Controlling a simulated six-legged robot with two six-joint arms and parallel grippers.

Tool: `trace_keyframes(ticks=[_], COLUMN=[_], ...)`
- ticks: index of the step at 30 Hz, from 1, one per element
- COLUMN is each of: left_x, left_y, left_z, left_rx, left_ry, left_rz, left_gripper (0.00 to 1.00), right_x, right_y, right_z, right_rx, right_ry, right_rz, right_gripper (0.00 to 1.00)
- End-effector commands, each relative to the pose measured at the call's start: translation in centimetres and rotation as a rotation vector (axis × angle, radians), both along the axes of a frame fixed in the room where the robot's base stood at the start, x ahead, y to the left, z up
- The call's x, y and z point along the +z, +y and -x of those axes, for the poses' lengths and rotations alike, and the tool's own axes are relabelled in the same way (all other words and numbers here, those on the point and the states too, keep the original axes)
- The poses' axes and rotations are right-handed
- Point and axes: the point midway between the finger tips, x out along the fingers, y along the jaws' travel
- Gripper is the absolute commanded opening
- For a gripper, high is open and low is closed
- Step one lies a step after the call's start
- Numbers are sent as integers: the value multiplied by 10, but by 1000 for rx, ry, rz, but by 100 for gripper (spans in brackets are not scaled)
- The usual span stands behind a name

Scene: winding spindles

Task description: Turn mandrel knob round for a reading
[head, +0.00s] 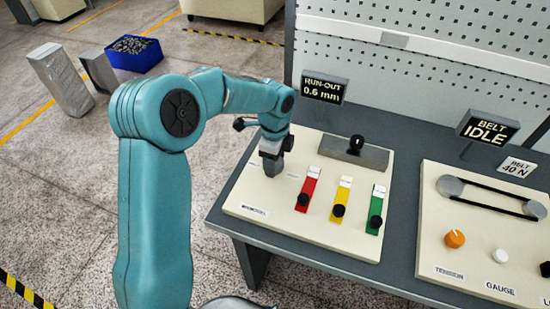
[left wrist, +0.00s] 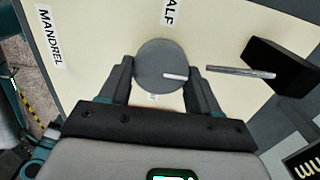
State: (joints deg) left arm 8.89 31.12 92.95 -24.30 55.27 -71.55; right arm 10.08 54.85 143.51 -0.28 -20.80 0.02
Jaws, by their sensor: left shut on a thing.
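The mandrel knob (left wrist: 158,58) is a round grey disc with a white pointer line in the left wrist view. The line points to the right there. The "MANDREL" label (left wrist: 50,38) lies on the cream panel to its left. My left gripper (head: 272,164) is over the left part of the panel in the head view, shut on the knob. In the left wrist view the gripper (left wrist: 160,75) has one dark finger on each side of the disc. The run-out sign (head: 324,89) reads 0.6 mm. The right gripper is in neither view.
Red (head: 308,190), yellow (head: 341,200) and green (head: 377,210) sliders with black knobs stand right of my gripper. A grey bar (head: 340,150) with a black knob sits behind them. A second panel (head: 440,245) has an orange knob (head: 454,239) and a belt; its sign (head: 487,129) reads IDLE.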

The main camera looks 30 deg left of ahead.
Motion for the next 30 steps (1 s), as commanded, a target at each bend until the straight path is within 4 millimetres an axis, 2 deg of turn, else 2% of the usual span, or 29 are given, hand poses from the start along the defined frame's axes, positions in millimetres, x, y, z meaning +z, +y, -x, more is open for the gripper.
trace_keyframes(ticks=[8,9,11,19,22,26,30], left_x=[0,0,0,1,6,28,65], left_y=[1,1,1,1,1,1,1], left_z=[1,1,1,0,-1,-1,-1], left_rx=[0,0,1,1,1,0,2], left_ry=[3,2,2,0,-3,-6,-8], left_rz=[-2,-3,-3,-1,-2,-2,-2], left_gripper=[32,72,88,88,88,88,88], right_x=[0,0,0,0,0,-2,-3], right_y=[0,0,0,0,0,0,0], right_z=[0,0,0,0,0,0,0], right_rx=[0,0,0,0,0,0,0], right_ry=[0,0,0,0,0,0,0], right_rz=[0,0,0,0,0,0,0], right_gripper=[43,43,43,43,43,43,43])
